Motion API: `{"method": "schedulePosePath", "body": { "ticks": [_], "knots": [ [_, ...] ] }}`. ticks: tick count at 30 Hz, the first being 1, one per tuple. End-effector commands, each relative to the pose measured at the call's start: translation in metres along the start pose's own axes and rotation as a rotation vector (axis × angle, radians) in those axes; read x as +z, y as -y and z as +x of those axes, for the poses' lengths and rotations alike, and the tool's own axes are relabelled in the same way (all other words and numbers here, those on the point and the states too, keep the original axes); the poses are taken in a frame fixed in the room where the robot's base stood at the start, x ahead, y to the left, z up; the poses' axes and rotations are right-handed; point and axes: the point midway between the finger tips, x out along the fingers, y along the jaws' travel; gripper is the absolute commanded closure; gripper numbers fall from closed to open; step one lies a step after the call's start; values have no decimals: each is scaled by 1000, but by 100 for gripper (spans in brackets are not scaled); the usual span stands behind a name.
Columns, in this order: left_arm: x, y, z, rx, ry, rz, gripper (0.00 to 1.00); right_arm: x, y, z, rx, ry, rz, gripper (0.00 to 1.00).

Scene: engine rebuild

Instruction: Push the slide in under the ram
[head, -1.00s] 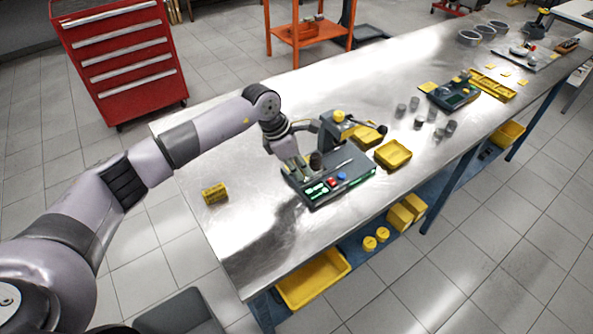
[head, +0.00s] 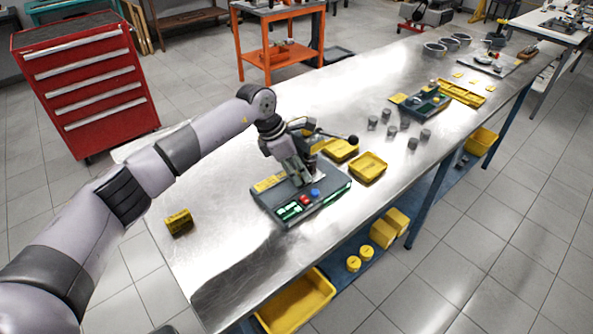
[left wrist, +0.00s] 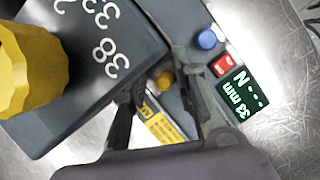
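The grey press unit (head: 325,200) stands on the steel bench, with a green display (head: 289,211), a red button (head: 305,199) and a blue button (head: 315,192) on its front. My left gripper (head: 302,181) is low over it, covering much of the slide area and ram. In the left wrist view, my two dark fingers (left wrist: 158,80) are apart. A small brass knob (left wrist: 165,81) shows between them; I cannot tell whether they touch it. A dark grey block with white digits (left wrist: 95,40) and a yellow knob (left wrist: 28,65) fill the left. The slide itself is not clear.
A yellow tray (head: 368,168) stands right of the press, and a black-knobbed lever (head: 352,139) sticks out behind. A yellow block (head: 179,222) lies on the left of the bench. Several grey cylinders (head: 391,131) stand farther off.

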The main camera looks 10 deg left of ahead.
Motion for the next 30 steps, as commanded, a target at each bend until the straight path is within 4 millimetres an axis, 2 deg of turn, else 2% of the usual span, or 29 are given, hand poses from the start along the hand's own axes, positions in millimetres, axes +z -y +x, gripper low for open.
{"method": "schedulePosePath", "body": {
  "ticks": [12, 16, 20, 30],
  "knots": [
    [-2, 1, 1, -4, -5, -1, 66, -2, 7, 0, -8, -2, 2, 60],
    [-2, 0, -5, -2, -4, -1, 66, -3, 4, 0, -5, -3, 1, 60],
    [-2, 0, -25, 0, -4, 1, 66, -3, 4, 0, -4, -3, 1, 60],
    [-1, 0, -95, 0, -2, 1, 66, -3, 3, 0, -3, -3, 1, 60]
  ]
}}
